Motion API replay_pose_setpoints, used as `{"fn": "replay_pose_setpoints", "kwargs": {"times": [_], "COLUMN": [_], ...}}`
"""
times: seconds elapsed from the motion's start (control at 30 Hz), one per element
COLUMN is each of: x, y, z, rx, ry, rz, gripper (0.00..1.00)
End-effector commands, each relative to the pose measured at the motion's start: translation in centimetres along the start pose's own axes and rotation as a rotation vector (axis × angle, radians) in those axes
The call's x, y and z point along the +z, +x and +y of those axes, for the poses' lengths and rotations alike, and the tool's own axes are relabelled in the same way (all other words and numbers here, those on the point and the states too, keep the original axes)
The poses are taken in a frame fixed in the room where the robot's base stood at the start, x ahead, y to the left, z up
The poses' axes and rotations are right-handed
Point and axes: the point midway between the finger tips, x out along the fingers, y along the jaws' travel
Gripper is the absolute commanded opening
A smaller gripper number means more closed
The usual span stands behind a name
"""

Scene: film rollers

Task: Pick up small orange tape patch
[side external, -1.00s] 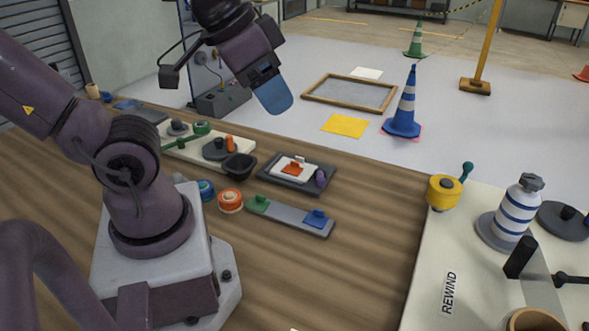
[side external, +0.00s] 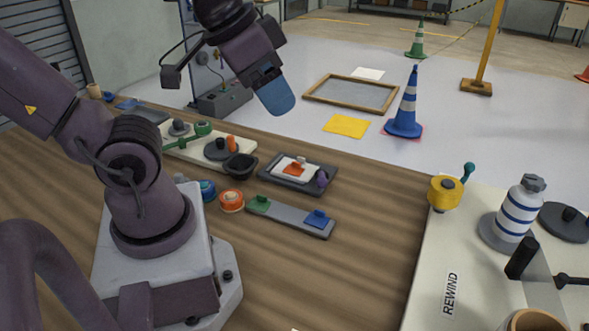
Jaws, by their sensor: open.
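A small orange patch (side external: 294,170) lies on a white pad (side external: 284,176) in a dark tray (side external: 271,183) near the far edge of the wooden table. My gripper (side external: 278,97) is open, in the air above and beyond the tray, with a blue finger pointing down. It is well apart from the patch, and only one finger shows clearly.
A black bowl (side external: 240,166) and an orange tape roll (side external: 231,201) are left of the tray. A grey strip (side external: 285,219) with green and blue pieces lies in front. The white REWIND board (side external: 426,268) with a yellow roller (side external: 445,194) is at right. Bare wood lies between.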

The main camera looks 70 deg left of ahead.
Motion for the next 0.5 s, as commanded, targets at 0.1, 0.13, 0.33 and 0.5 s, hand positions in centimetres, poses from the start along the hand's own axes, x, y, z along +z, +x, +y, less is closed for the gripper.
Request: {"fn": "replay_pose_setpoints", "kwargs": {"times": [0.1, 0.13, 0.33, 0.5], "x": [0.0, 0.1, -0.2, -1.8], "y": [0.1, 0.3, 3.5, 7.1], "z": [-0.2, -0.5, -3.3, -7.5], "rx": [-0.006, -0.011, -0.055, -0.089], "ry": [-0.011, -0.022, -0.142, -0.296], "rz": [-0.002, -0.014, -0.178, -0.315], "gripper": [0.57, 0.57, 0.57, 0.57]}}
